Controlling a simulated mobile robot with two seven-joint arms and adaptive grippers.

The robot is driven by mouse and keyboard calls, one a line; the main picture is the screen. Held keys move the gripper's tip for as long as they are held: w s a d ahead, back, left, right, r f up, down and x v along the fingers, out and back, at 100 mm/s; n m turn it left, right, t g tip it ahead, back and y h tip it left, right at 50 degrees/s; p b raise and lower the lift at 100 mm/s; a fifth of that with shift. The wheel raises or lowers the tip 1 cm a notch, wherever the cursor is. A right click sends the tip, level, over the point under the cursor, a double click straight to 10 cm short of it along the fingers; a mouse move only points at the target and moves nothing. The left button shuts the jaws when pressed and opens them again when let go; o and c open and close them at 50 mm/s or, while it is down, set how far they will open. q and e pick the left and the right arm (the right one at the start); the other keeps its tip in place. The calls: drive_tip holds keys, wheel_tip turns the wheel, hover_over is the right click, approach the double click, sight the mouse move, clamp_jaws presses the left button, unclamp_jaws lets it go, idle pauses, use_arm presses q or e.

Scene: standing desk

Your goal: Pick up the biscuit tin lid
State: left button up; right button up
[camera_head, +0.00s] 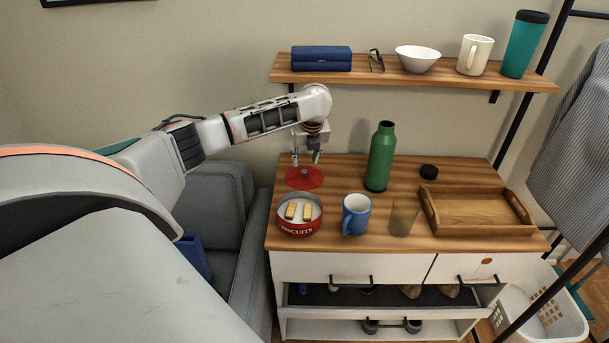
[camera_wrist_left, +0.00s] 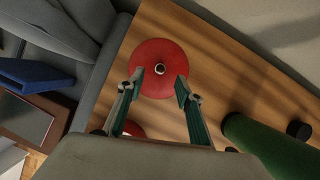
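The biscuit tin lid (camera_head: 304,179) is a flat red disc lying on the desk top, behind the open tin. In the left wrist view the lid (camera_wrist_left: 158,56) shows a small round knob (camera_wrist_left: 160,69) at its centre. My left gripper (camera_head: 306,160) points down just above the lid. In the left wrist view its two fingers (camera_wrist_left: 169,90) are spread apart, with the knob showing between and beyond the tips. Nothing is between them. The red biscuit tin (camera_head: 299,228) stands open with biscuits inside. My right gripper is in neither view.
A green bottle (camera_head: 381,157) stands right of the lid, with a black cap (camera_head: 429,171) beside it. A blue mug (camera_head: 356,214), a glass (camera_head: 402,217) and a wooden tray (camera_head: 431,213) stand to the right. A shelf (camera_head: 400,81) hangs above.

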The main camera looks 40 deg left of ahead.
sight(304, 171)
use_arm(q)
drive_tip(key=shift+x, duration=1.05)
drive_tip(key=b+x, duration=0.1)
drive_tip(key=x, duration=0.2)
drive_tip(key=shift+s+d+f+b, duration=0.1)
drive_tip(key=shift+d+f+b, duration=0.15)
drive_tip(key=shift+f+b, duration=0.15)
drive_tip(key=shift+a+f, duration=0.1)
drive_tip(key=shift+f, duration=0.25)
drive_tip(key=shift+a+f, duration=0.1)
clamp_jaws()
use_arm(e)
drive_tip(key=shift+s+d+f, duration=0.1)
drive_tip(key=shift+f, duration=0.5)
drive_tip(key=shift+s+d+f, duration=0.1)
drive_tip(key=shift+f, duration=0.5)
